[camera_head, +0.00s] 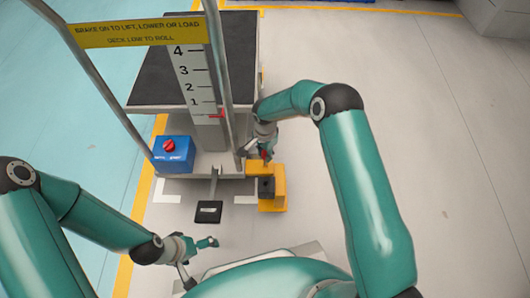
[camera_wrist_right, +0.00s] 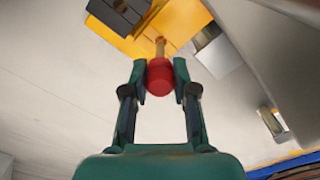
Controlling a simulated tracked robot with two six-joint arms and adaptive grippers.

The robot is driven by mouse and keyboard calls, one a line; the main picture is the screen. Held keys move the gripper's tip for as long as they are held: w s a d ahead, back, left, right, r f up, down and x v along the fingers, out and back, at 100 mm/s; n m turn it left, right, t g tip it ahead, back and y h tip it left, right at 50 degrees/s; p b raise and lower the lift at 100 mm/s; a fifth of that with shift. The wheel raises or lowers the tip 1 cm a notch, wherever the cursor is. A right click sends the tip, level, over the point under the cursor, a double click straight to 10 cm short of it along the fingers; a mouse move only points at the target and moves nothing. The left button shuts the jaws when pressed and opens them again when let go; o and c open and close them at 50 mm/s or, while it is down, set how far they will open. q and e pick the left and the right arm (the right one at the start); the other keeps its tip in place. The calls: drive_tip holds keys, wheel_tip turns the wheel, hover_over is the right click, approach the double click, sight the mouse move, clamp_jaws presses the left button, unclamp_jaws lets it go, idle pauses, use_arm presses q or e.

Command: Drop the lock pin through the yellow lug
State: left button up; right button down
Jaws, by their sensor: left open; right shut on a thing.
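The lock pin has a red head (camera_wrist_right: 160,79) and a brass-coloured shank (camera_wrist_right: 160,47). My right gripper (camera_head: 265,155) is shut on the red head, with a fingertip on each side in the right wrist view. The shank points at the yellow lug (camera_wrist_right: 183,18) and its end overlaps the lug in that view. I cannot tell whether the end is in a hole or only in front of it. In the head view, the yellow lug (camera_head: 280,188) stands at the cart's front right corner, just below the gripper. My left gripper (camera_head: 198,261) is open and empty, low at front left.
A dark block (camera_head: 266,187) sits against the yellow part. The cart carries a mast with a numbered scale (camera_head: 194,78), a blue box with a red knob (camera_head: 173,154) and a black pedal (camera_head: 208,211). The floor to the right is clear.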

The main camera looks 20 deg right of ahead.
drive_tip(key=shift+b, duration=0.75)
idle(1.7)
drive_tip(key=shift+f+b, duration=2.2)
drive_tip(key=shift+f, duration=0.3)
drive_tip(key=shift+f+b, duration=0.65)
drive_tip(key=shift+f, duration=0.45)
drive_tip(key=c, duration=0.8)
unclamp_jaws()
drive_tip(key=shift+r, duration=0.15)
wheel_tip(320, 180, up, 12)
drive_tip(key=shift+f, duration=0.2)
